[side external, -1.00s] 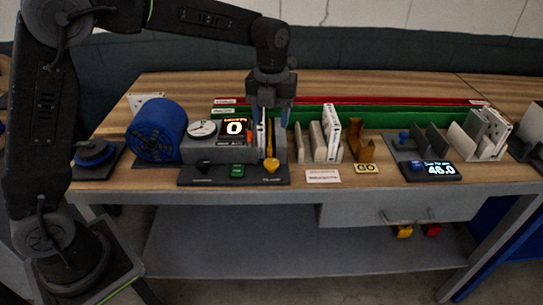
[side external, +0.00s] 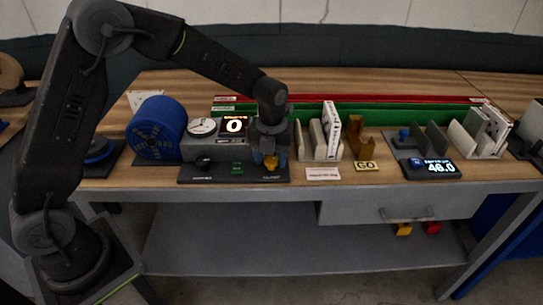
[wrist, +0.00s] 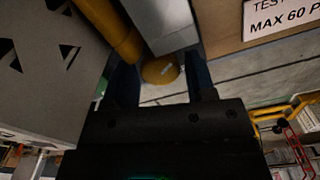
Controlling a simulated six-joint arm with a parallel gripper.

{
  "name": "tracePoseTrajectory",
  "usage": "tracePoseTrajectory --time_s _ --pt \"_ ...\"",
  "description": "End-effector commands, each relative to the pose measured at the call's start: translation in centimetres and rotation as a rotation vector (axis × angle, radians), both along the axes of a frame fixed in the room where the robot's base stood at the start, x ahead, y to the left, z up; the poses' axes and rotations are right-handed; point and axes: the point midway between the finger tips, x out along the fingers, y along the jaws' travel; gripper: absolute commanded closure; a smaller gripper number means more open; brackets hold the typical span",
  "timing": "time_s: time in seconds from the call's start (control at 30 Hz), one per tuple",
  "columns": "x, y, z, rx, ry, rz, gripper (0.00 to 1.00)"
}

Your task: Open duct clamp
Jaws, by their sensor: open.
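The duct clamp's yellow handle ends in a rounded yellow knob (side external: 271,163) at the right end of the dark base plate (side external: 225,180). In the wrist view the knob (wrist: 160,70) lies between my two blue fingers, with a yellow bar (wrist: 108,28) above it to the left. My gripper (side external: 269,157) is open and points down at the knob, one finger on each side. I cannot tell whether the fingers touch it. My gripper hides most of the handle and the clamp's upper part in the side view.
Left of the clamp stand a blue fan (side external: 156,130), a round gauge (side external: 202,127) and a display reading 0 (side external: 234,125). A black knob (side external: 203,162) and a green button (side external: 237,168) sit on the base plate. Filter holders (side external: 322,140) stand close on the right.

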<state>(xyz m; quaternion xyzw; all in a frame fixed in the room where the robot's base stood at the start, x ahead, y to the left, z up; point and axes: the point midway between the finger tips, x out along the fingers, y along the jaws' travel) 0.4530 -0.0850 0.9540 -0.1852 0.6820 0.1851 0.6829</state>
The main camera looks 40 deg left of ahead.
Motion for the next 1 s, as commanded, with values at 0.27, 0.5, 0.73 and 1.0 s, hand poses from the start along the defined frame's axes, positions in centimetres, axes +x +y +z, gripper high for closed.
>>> tracePoseTrajectory --time_s 0.27,0.5,0.73,1.0 --pt "-0.01 0.01 0.03 0.0 0.0 0.0 0.69" --pt "-0.01 0.01 0.05 0.0 0.0 0.006 0.84" --pt "0.0 0.0 0.06 -0.001 0.001 0.184 0.84" --pt "0.0 0.0 0.07 -0.001 0.002 0.385 0.84"
